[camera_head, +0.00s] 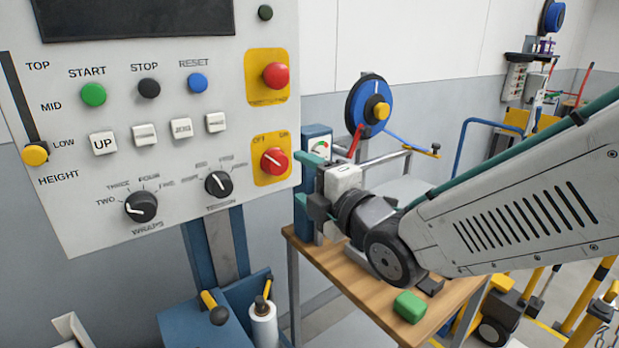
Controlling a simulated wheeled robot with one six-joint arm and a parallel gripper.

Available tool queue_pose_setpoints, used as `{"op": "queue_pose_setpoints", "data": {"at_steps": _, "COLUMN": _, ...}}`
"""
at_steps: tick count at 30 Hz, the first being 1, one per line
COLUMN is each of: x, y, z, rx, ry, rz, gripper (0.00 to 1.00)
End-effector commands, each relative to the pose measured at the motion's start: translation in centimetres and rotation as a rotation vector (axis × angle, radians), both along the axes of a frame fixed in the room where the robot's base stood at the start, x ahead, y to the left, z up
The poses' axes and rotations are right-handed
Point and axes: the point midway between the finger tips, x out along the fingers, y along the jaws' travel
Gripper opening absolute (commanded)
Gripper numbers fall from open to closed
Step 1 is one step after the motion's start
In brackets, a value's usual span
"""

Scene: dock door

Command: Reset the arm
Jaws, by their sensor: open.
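My arm comes in from the right, and my gripper (306,182) is open and empty just right of the control panel (60,215), above the wooden table. Its teal fingertips are partly seen. The panel carries a blue button (197,83) labelled RESET. Left of it are a black STOP button (149,88) and a green START button (93,94). The gripper is apart from these buttons, to their lower right. No separate object named as an arm can be made out with certainty.
The panel also has red knobs (275,76) on yellow plates, white keys (103,143), black dials (141,207) and a yellow height slider (35,155). A green block (409,306) lies on the wooden table (372,317). A blue reel (369,105) stands behind my gripper.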

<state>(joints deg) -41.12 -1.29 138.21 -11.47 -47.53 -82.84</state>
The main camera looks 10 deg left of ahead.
Motion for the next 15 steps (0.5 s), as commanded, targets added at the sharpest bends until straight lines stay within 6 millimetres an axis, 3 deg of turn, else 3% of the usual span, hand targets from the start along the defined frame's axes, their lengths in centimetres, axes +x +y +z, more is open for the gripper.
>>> {"op": "queue_pose_setpoints", "data": {"at_steps": 2, "x": 0.0, "y": 0.0, "z": -0.3, "rx": 0.012, "ry": 0.037, "rz": -0.002, "gripper": 0.65}}
{"op": "queue_pose_setpoints", "data": {"at_steps": 4, "x": 0.2, "y": -0.2, "z": -1.8, "rx": 0.008, "ry": 0.144, "rz": -0.019, "gripper": 0.65}}
{"op": "queue_pose_setpoints", "data": {"at_steps": 8, "x": -0.2, "y": -1.9, "z": -7.0, "rx": -0.031, "ry": 0.473, "rz": -0.116, "gripper": 0.65}}
{"op": "queue_pose_setpoints", "data": {"at_steps": 11, "x": -1.0, "y": -5.5, "z": -9.9, "rx": -0.039, "ry": 0.748, "rz": -0.269, "gripper": 0.65}}
{"op": "queue_pose_setpoints", "data": {"at_steps": 15, "x": -2.8, "y": -12.8, "z": -12.0, "rx": 0.005, "ry": 1.087, "rz": -0.565, "gripper": 0.65}}
